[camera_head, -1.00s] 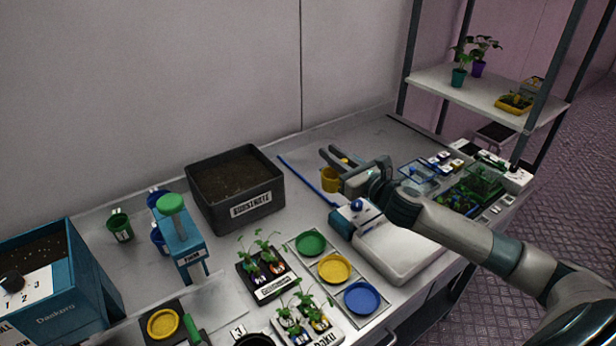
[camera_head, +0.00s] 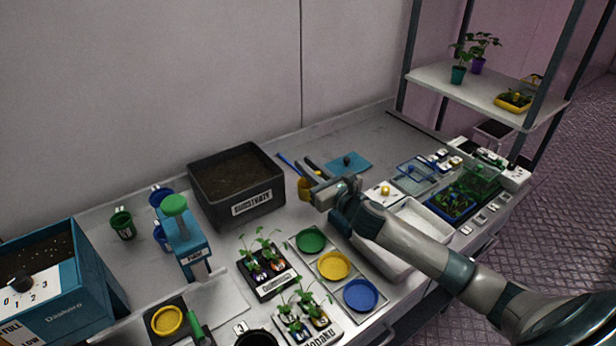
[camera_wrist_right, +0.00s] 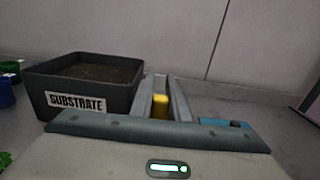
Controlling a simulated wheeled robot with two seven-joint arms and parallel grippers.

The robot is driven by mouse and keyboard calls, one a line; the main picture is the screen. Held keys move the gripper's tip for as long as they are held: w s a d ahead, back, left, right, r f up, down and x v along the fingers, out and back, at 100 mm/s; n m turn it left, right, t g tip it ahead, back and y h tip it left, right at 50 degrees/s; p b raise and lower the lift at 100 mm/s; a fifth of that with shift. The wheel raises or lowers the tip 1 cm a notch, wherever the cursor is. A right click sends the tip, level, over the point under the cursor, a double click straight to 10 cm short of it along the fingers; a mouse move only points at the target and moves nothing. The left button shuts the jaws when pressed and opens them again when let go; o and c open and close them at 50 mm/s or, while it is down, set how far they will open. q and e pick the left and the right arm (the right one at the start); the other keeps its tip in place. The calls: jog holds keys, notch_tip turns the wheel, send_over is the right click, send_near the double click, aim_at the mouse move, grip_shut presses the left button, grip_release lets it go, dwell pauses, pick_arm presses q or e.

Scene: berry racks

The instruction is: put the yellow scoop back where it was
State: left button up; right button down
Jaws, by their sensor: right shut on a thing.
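The yellow scoop (camera_head: 304,187) is a small yellow cup. My right gripper (camera_head: 308,172) is shut on it, just right of the substrate box. In the right wrist view a yellow part of the scoop (camera_wrist_right: 160,104) shows between the two fingers; the rest is hidden by the gripper. I cannot tell whether the scoop touches the bench. My left gripper is not in view.
The dark substrate box (camera_head: 238,196) stands close left of the scoop. A blue stick (camera_head: 287,160) lies behind the gripper. A flat blue piece with a knob (camera_head: 347,164) lies to the right. A white tray (camera_head: 425,219) sits beside my right arm.

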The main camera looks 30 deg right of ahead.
notch_tip(320, 180, down, 3)
jog(key=shift+f+p, duration=0.2)
jog(key=shift+p, duration=0.15)
jog(key=shift+f, duration=0.1)
jog(key=shift+f, duration=0.15)
jog(key=c, duration=1.7)
grip_release()
jog(key=shift+r, duration=0.2)
